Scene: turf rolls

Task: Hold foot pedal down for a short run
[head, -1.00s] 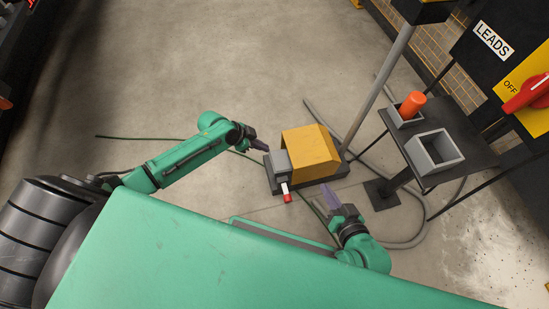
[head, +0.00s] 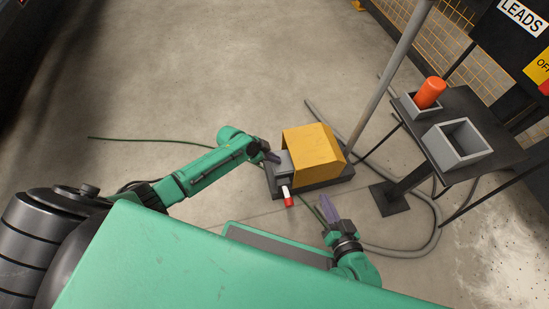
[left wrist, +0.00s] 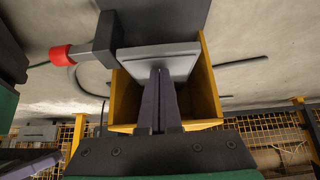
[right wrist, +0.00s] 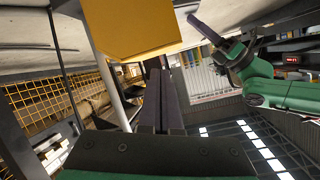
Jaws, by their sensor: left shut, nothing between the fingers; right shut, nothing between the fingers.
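The foot pedal has a yellow hood (head: 312,146) on a dark base (head: 318,187) on the floor, and a grey pedal plate (head: 284,164) at its open left side. A red-tipped lever (head: 287,201) sticks out at its front. My left gripper (head: 274,158) is shut and empty at the pedal plate. In the left wrist view its fingertips (left wrist: 160,75) overlap the grey plate (left wrist: 155,51), between the hood's walls; I cannot tell whether they touch. My right gripper (head: 326,200) is shut and empty, in front of the hood, which shows close in the right wrist view (right wrist: 130,25).
A dark stand (head: 455,103) on the right holds an open grey box (head: 457,153) and an orange cylinder (head: 430,92) in a small holder. A grey post (head: 395,70) rises behind the pedal. Cables lie on the floor. Floor at the upper left is clear.

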